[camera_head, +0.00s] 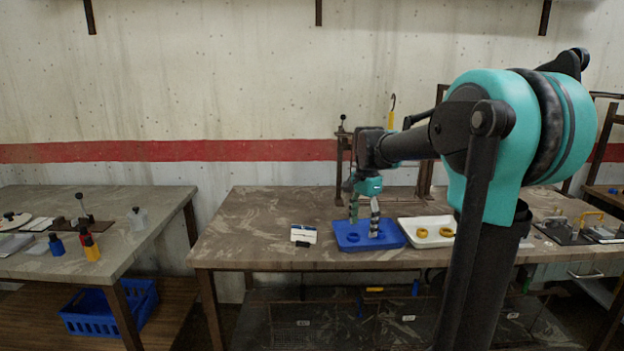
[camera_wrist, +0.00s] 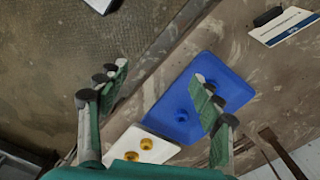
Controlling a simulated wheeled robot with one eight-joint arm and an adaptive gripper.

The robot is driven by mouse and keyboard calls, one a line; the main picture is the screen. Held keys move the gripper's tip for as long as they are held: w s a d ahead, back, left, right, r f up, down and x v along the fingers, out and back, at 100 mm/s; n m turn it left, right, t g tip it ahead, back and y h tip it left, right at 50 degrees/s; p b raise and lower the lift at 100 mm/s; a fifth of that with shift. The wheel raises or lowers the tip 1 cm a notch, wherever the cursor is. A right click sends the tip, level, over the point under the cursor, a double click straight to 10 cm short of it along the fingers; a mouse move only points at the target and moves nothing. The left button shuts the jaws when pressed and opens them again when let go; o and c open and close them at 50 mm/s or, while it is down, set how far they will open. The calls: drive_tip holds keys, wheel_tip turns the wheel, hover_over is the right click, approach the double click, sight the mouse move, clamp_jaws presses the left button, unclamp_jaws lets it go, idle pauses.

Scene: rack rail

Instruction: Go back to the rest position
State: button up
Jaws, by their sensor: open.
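My gripper (camera_head: 364,228) is open and points down above the blue tray on the middle table. In the wrist view its two green fingers stand wide apart (camera_wrist: 160,78), with nothing between the tips. The blue tray (camera_head: 395,241) also shows in the wrist view (camera_wrist: 160,120), partly hidden by the right finger. A blue ring (camera_wrist: 181,114) lies on it. My arm reaches out from the right of the head view.
A white tray (camera_head: 408,224) with yellow rings (camera_head: 446,232) stands right of the blue tray. A dark rack (camera_head: 341,170) rises behind. The left table (camera_head: 140,240) holds bottles and small parts. The middle table's left end is clear.

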drive_tip(key=s+d+f+n+t, duration=0.2)
drive_tip(key=s+f+n, duration=0.3)
drive_tip(key=s+f, duration=0.4)
drive_tip(key=s+d+f+n+t, duration=0.2)
drive_tip(key=s+f+n, duration=0.4)
drive_tip(key=s+f, duration=0.3)
drive_tip(key=s, duration=0.2)
drive_tip(key=shift+s+n, duration=0.3)
